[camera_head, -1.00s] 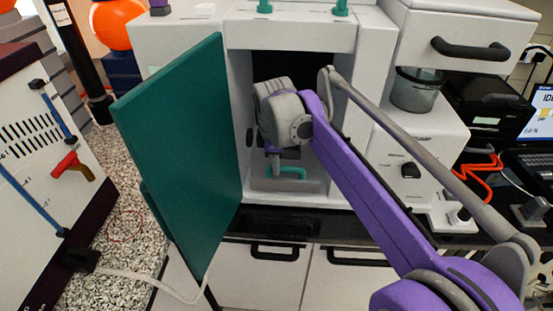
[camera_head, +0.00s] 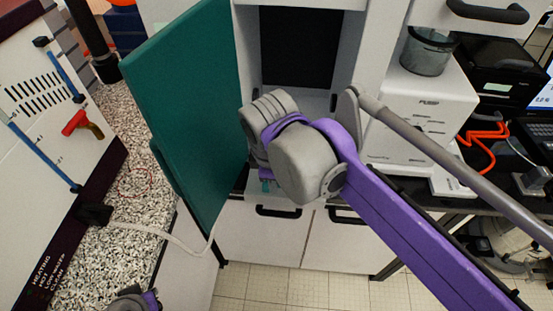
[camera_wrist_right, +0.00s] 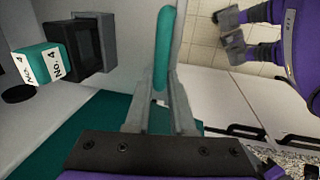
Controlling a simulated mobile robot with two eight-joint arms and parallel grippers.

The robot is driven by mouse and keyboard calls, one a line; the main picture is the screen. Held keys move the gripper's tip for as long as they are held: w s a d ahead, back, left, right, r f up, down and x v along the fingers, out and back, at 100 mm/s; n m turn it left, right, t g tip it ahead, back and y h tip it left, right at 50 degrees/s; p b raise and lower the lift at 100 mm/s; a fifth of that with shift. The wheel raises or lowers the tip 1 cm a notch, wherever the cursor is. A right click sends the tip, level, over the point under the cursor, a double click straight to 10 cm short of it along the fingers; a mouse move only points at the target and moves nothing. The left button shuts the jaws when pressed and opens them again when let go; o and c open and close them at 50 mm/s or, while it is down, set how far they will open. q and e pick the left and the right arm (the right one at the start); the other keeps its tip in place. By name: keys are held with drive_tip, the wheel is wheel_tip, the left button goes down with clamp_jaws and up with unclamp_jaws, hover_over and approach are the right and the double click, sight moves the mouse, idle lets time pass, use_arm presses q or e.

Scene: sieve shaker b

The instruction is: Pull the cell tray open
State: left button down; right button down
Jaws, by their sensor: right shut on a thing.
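My right gripper (camera_wrist_right: 160,100) is shut on the teal tray handle (camera_wrist_right: 162,55), which stands between its fingers in the wrist view. In the head view this gripper (camera_head: 266,178) is in front of and below the chamber opening (camera_head: 298,50), and my wrist hides most of the tray. A small teal bit of the handle (camera_head: 265,187) shows beneath it. A black block with a teal cap marked NO. 4 (camera_wrist_right: 40,65) shows at the left of the wrist view. My left gripper (camera_wrist_right: 232,30) shows at that view's top right; its opening is unclear.
The large teal door (camera_head: 190,110) stands open left of the chamber. Dark-handled cupboard doors (camera_head: 345,240) lie below. A speckled counter (camera_head: 125,170) lies left.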

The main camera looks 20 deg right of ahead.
drive_tip(key=shift+s+a, duration=0.4)
drive_tip(key=shift+s, duration=0.2)
drive_tip(key=shift+s+a, duration=0.35)
drive_tip(key=shift+s, duration=0.25)
drive_tip(key=shift+f, duration=0.1)
drive_tip(key=c, duration=0.8)
unclamp_jaws()
drive_tip(key=shift+s+a, duration=0.1)
drive_tip(key=shift+s, duration=0.1)
drive_tip(key=shift+o, duration=0.2)
drive_tip(key=shift+w, duration=0.1)
wheel_tip(320, 180, up, 11)
drive_tip(key=s+a+p, duration=0.1)
drive_tip(key=s, duration=0.1)
drive_tip(key=shift+f, duration=0.15)
